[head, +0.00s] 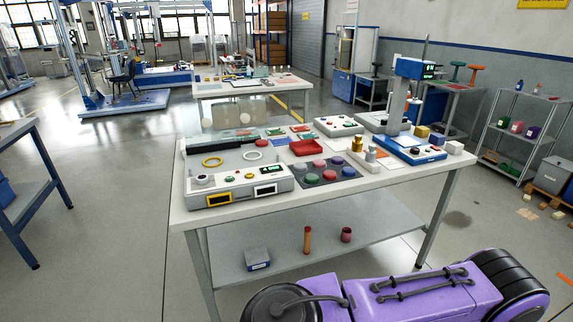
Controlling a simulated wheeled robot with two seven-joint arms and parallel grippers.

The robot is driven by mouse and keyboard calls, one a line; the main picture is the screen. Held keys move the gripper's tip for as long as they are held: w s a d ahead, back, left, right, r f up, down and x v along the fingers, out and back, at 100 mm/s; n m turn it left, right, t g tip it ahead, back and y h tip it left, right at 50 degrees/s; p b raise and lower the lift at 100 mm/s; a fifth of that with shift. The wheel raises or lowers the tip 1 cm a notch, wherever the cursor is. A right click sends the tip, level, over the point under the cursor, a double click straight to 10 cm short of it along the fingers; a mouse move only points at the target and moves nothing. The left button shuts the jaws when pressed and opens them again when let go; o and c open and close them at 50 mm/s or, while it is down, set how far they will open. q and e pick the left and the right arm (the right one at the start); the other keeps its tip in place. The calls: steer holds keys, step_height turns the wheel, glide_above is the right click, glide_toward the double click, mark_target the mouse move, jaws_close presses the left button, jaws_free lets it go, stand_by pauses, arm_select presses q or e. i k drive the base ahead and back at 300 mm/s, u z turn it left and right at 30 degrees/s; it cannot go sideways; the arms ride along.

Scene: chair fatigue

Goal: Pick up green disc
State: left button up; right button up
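A green disc (312,178) lies on a dark mat (331,184) near the front of the main table. It is at the front left of a group of several discs, with a red disc (329,175) just to its right and a blue disc (346,172) beyond that. A pink-red disc (304,168) and purplish discs (320,164) sit in the row behind. Neither of my grippers shows in the head view.
A control box (238,186) stands left of the mat. A red tray (305,147) lies behind it. A small brass-coloured weight (357,145) and a blue-based test stand (411,148) are to the right. The table's front edge (330,197) is close to the discs.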

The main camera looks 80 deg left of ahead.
mark_target(310, 178)
steer(key=u, duration=2.35)
steer(key=i, duration=1)
